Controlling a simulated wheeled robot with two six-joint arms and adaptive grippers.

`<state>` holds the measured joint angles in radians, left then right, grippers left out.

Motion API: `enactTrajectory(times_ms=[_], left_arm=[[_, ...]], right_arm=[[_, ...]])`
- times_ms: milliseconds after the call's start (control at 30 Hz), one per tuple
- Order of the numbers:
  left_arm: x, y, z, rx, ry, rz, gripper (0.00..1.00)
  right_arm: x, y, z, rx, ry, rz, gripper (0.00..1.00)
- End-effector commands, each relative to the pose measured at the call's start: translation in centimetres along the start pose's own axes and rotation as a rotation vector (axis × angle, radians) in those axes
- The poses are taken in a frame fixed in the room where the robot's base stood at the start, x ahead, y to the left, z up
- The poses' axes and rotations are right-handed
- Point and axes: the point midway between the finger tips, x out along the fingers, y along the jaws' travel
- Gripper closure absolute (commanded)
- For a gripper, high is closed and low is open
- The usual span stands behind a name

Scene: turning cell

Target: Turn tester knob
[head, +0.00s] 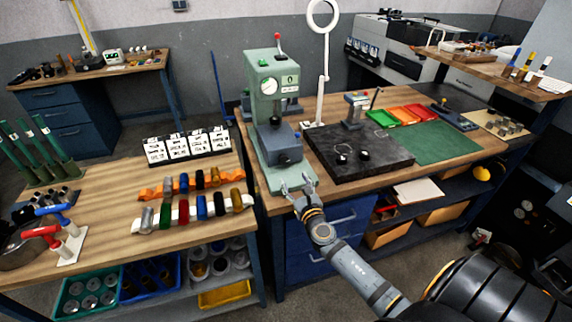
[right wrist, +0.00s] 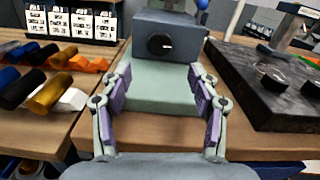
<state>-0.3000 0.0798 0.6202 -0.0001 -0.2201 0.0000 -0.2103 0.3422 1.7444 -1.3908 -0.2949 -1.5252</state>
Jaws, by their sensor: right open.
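The tester (head: 264,85) is a pale green bench machine with a round dial and a red-tipped lever on top. It stands at the left front of the rear bench. A dark grey block (head: 284,150) sits low on it. In the right wrist view the block's front carries a round black knob (right wrist: 160,45) with a small white mark. My right gripper (head: 297,182) is open and empty at the front of the tester's base. In the right wrist view its fingers (right wrist: 158,82) are spread, with the knob ahead between them and not touched. My left gripper is not in view.
A black stone plate (head: 365,165) with small round black parts lies right of the tester. A ring lamp (head: 323,16) stands behind.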

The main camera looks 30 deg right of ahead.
Motion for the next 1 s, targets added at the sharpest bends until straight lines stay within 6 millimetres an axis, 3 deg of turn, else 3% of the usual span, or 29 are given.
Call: enactTrajectory(times_ms=[300, 500, 867, 1000], left_arm=[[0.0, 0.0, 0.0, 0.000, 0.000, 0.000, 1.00], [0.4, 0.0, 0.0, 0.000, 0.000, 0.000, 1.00], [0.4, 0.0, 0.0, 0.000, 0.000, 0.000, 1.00], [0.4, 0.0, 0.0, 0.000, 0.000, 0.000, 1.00]], right_arm=[[6.4, -0.1, 0.0, 0.007, -0.002, -0.004, 0.39], [9.2, 0.0, 0.0, 0.007, 0.000, -0.003, 0.39], [9.9, 0.0, 0.0, 0.007, 0.001, -0.002, 0.39], [9.9, 0.0, 0.0, 0.007, 0.001, -0.002, 0.58]])
